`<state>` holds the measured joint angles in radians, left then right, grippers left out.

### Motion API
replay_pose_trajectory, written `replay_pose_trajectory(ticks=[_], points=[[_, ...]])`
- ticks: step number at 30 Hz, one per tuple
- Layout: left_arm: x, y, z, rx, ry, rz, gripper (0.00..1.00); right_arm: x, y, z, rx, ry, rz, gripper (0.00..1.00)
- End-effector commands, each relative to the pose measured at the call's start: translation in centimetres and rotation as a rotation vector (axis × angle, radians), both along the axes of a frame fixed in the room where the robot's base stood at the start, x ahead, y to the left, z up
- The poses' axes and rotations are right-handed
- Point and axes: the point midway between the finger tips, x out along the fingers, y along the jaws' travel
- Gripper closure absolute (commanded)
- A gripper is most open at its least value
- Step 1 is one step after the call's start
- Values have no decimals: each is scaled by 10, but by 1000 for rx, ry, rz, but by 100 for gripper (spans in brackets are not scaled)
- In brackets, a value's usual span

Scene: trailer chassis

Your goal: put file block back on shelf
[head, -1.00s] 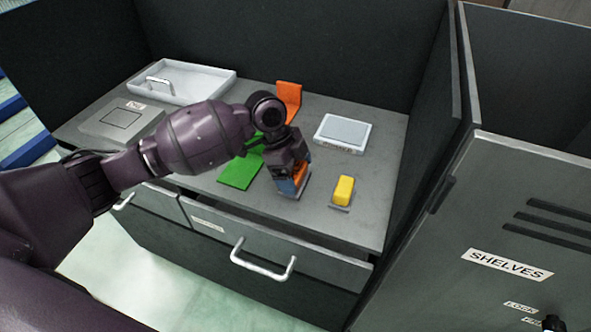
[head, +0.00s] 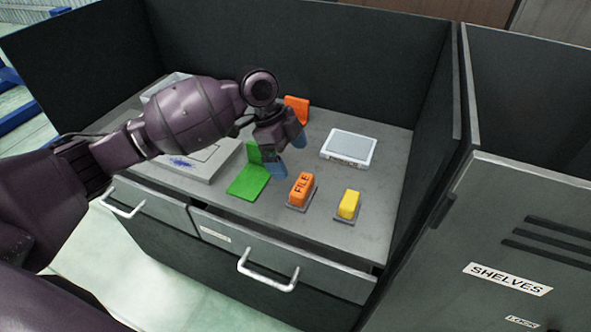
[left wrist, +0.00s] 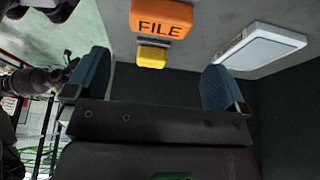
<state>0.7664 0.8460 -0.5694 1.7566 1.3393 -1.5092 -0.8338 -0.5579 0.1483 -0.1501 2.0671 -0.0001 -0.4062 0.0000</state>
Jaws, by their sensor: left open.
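The orange file block (head: 301,187), marked FILE, stands on a small grey base on the grey worktop (head: 345,237), left of a yellow block (head: 348,204). It also shows at the top of the left wrist view (left wrist: 161,17), beyond my fingers. My left gripper (head: 287,154) is open and empty, with its blue fingertips apart, above and behind the file block and apart from it. The fingers frame the left wrist view (left wrist: 152,85).
A green bracket (head: 250,180) and an orange bracket (head: 297,109) stand on the worktop. A white-framed panel (head: 349,147) lies behind the yellow block. Dark partitions enclose the back and sides. A cabinet labelled SHELVES (head: 508,279) stands at right.

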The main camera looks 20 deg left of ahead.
Motion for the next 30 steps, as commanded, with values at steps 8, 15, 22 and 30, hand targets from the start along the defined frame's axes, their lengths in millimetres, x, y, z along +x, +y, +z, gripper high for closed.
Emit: replay_pose_trajectory(ticks=[8,15,22,30], points=[[0,11,26,1,0,1,0,-1,1,4,8,-6,-8,57],[0,12,27,0,1,1,0,-6,0,1,5,5,-9,57],[0,12,27,0,1,1,0,-7,-2,1,-3,10,-3,57],[0,12,27,0,1,1,0,1,-2,4,-6,-5,4,57]])
